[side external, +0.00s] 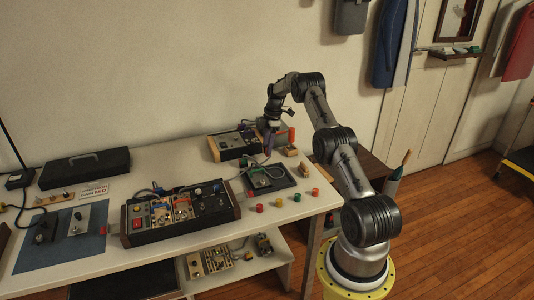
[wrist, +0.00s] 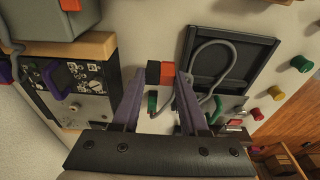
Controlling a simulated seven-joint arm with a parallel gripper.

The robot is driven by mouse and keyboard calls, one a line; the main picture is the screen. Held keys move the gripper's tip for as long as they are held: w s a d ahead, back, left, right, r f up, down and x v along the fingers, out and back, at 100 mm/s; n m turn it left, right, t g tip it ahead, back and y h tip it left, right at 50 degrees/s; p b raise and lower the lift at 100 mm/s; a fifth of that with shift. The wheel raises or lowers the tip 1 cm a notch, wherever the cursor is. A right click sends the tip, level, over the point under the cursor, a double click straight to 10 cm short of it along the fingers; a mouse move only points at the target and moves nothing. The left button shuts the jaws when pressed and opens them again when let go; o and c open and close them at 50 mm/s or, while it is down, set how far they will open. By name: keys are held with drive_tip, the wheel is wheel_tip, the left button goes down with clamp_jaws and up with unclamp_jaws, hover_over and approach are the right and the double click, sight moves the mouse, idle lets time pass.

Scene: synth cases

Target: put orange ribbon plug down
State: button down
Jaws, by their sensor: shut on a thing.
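My gripper (wrist: 160,78) points down in the wrist view. Its two purple-grey fingers close on a small block, part orange-red and part black, which I take to be the orange ribbon plug (wrist: 167,72). I cannot tell whether the block touches the table. In the side view my gripper (side external: 269,146) is low over the back of the table, at the right end of a black-panelled unit with wooden ends (side external: 236,144). The plug is not clear there.
A dark tray (wrist: 190,48) with a grey cable lies right of the fingers; it also shows in the side view (side external: 290,184). Coloured caps, including a yellow one (side external: 278,203), stand along the right edge. A long console (side external: 150,237) fills the table's middle. A small green piece (wrist: 152,103) shows between my fingers.

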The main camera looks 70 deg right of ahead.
drive_tip(key=shift+w+d+f, duration=0.25)
drive_tip(key=shift+f, duration=1.7)
drive_tip(key=shift+f, duration=0.2)
drive_tip(key=c, duration=0.7)
unclamp_jaws()
drive_tip(key=shift+r, duration=0.15)
